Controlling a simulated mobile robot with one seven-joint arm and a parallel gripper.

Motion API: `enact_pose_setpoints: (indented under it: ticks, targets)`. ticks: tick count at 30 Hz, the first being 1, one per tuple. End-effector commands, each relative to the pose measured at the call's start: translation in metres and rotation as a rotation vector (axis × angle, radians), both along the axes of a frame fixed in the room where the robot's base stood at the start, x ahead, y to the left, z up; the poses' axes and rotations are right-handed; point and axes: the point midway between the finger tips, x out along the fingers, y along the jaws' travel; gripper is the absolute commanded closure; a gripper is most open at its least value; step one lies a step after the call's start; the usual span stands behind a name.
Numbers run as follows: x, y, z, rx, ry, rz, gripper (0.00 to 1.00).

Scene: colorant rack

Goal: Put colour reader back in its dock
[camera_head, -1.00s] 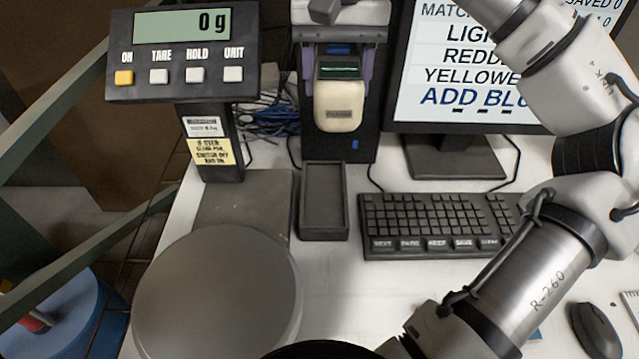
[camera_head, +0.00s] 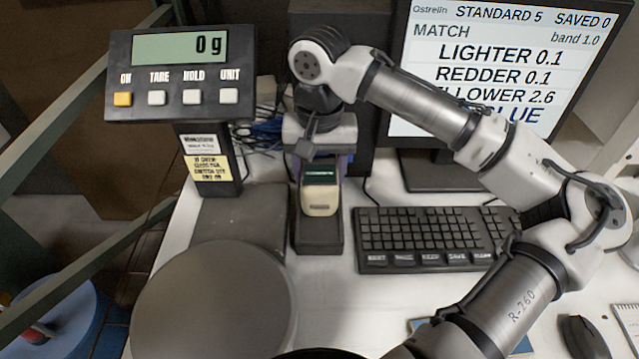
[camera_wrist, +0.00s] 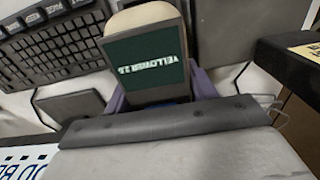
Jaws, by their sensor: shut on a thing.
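The colour reader (camera_head: 320,200) has a cream body and a dark green screen. My gripper (camera_head: 320,165) points down and is shut on it, with a purple finger along each side. The dock (camera_head: 318,240) is a narrow black tray between the scale and the keyboard. In the head view the reader overlaps the dock's middle and back, and the dock's front end shows bare. I cannot tell whether the reader touches the dock floor or is just above it. The wrist view shows the reader's screen (camera_wrist: 146,62) and cream end, with purple fingers beside it.
A scale with a round pan (camera_head: 215,305) and a display reading 0 g (camera_head: 180,47) stands left of the dock. A keyboard (camera_head: 430,240) lies close on the right. A monitor (camera_head: 480,60) stands behind my arm. A mouse (camera_head: 583,338) is at front right.

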Motion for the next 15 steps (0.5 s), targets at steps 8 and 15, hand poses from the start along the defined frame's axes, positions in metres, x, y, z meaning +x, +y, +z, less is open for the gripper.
enact_pose_setpoints:
  ticks: [8, 15]
  targets:
    - [0.0, 0.0, -0.023, 0.001, 0.0, 0.001, 0.94]
    - [0.0, 0.0, -0.048, 0.001, -0.002, 0.0, 0.94]
